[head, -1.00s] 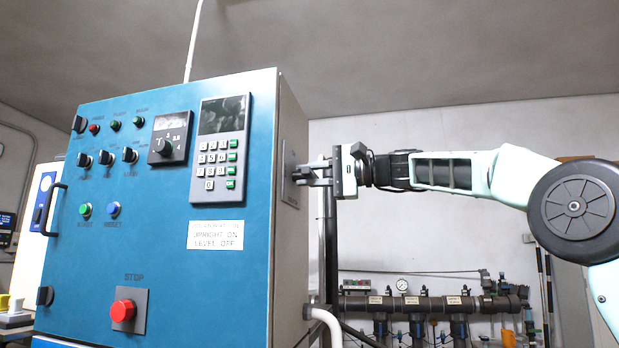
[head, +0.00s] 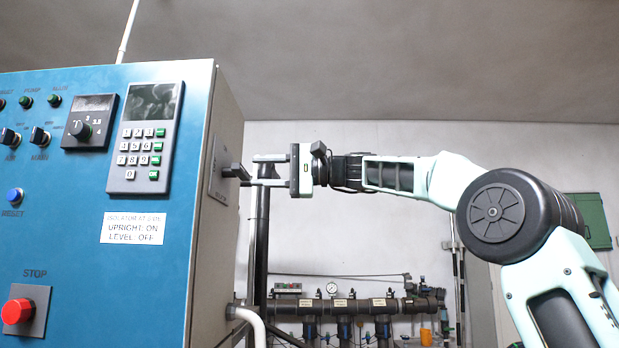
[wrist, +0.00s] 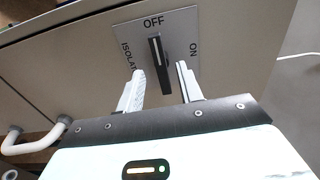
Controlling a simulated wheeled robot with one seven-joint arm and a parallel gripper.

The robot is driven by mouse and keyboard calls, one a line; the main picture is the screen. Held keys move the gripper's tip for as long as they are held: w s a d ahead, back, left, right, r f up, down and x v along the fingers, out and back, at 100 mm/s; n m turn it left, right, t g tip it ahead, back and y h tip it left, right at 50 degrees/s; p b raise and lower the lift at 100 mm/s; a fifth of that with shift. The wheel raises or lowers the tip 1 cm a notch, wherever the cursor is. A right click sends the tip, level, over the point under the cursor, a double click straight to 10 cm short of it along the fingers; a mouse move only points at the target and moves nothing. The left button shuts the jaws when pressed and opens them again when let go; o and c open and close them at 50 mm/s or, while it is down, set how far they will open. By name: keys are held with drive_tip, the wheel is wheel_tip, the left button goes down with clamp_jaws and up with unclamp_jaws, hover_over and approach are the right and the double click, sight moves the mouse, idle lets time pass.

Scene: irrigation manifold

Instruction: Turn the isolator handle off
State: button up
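The isolator handle (wrist: 155,50) is a black bar on a pale plate marked OFF at the picture's top and ON at the right in the wrist view. The bar points at OFF. In the head view the handle (head: 236,172) juts level from the cabinet's right side face. My gripper (head: 250,171) is open, its two fingers one above the other, near the handle's outer end. In the wrist view my gripper (wrist: 158,76) has a finger on either side of the bar, with gaps visible; neither finger appears to touch it.
The blue cabinet (head: 60,240) fills the left, with a keypad, knobs and a red stop button (head: 18,311). A label (head: 133,228) reads upright on, level off. A dark post (head: 258,240) stands behind my gripper. A pipe manifold (head: 345,306) runs along the back wall.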

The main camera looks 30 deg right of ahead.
drive_tip(key=b+v, duration=0.1)
drive_tip(key=v, duration=1.1)
drive_tip(key=shift+b, duration=0.3)
